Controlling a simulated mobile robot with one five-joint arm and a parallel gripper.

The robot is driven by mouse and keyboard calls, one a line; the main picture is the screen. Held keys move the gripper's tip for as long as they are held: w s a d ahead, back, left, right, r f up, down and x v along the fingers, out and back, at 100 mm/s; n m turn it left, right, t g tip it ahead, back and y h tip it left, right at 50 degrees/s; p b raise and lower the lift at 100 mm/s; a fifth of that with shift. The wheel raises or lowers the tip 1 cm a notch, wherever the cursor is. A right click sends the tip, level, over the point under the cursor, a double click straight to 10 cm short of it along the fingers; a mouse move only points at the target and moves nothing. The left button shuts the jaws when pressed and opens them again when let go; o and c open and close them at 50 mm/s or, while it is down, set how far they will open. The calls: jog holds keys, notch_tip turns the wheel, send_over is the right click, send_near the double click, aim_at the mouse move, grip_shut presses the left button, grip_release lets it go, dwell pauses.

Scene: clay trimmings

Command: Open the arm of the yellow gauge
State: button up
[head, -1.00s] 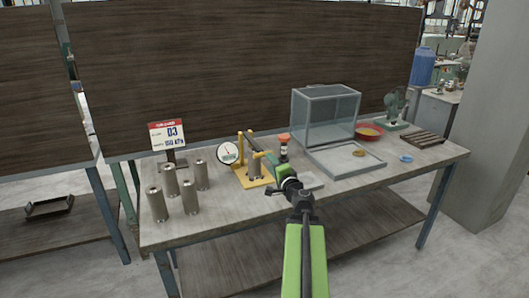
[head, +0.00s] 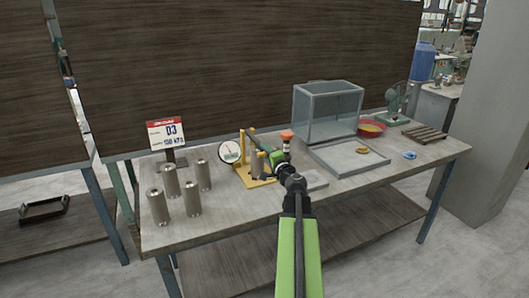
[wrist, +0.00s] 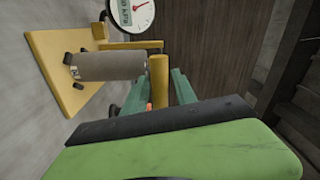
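The yellow gauge (head: 243,181) stands near the middle of the table, with a yellow base, an upright post and a round white dial (head: 231,152). In the wrist view its base (wrist: 50,62) is at left and its dial (wrist: 137,12) at the top. A grey cylinder (wrist: 108,67) is on the base. A short yellow bar (wrist: 158,85) of the gauge is between the teal fingers of my gripper (wrist: 160,88). The fingers are apart, one on each side of it; contact is unclear. In the head view my gripper (head: 269,163) is at the gauge's right side, partly hidden.
Several grey cylinders (head: 193,198) and a sign (head: 166,134) stand to the left. An orange-topped object (head: 286,136) is close behind my gripper. A glass box (head: 328,115), grey tray (head: 345,160) and red bowl (head: 371,128) are to the right.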

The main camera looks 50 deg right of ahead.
grip_shut()
jog(key=shift+a, duration=0.1)
jog(key=shift+w, duration=0.1)
dwell(0.8)
